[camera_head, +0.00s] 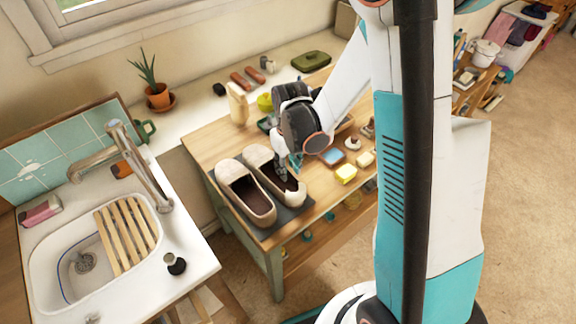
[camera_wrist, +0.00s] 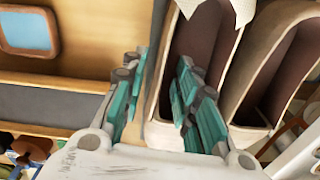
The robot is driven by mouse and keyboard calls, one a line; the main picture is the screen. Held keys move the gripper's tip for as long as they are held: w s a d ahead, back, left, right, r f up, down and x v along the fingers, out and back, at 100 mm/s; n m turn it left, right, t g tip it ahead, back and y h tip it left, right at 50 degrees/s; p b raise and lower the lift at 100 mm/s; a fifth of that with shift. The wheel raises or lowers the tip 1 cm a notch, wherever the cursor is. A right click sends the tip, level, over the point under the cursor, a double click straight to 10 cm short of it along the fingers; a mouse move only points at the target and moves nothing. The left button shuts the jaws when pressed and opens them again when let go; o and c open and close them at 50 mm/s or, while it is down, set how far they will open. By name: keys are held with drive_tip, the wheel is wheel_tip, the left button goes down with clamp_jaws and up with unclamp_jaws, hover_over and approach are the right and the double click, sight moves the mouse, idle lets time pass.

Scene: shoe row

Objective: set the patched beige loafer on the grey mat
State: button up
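Two beige loafers with dark insides stand side by side at the left of the wooden table in the head view. The right loafer (camera_head: 259,157) has a whitish patch, which also shows at the top of the wrist view (camera_wrist: 243,8). The other loafer (camera_head: 232,169) is to its left. The grey mat (camera_head: 288,216) shows as a dark strip by the right loafer's near end; how far it runs underneath is hidden. My gripper (camera_head: 290,165) is down at the right loafer. In the wrist view its fingers (camera_wrist: 160,85) straddle the loafer's side wall, apparently apart, one inside the opening.
A blue-topped box (camera_head: 332,156), a yellow block (camera_head: 346,173) and other small things lie right of the loafers. A beige upright item (camera_head: 238,103) stands behind. The sink (camera_head: 95,250) is at the left. The table's front edge is close to the mat.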

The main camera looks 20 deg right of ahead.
wheel_tip(320, 180, up, 12)
drive_tip(key=s+r+m+t, duration=0.2)
drive_tip(key=s+r+t, duration=0.5)
drive_tip(key=s+r, duration=0.4)
drive_tip(key=shift+s+r+m, duration=0.2)
drive_tip(key=shift+s+m, duration=0.1)
drive_tip(key=shift+s, duration=1.65)
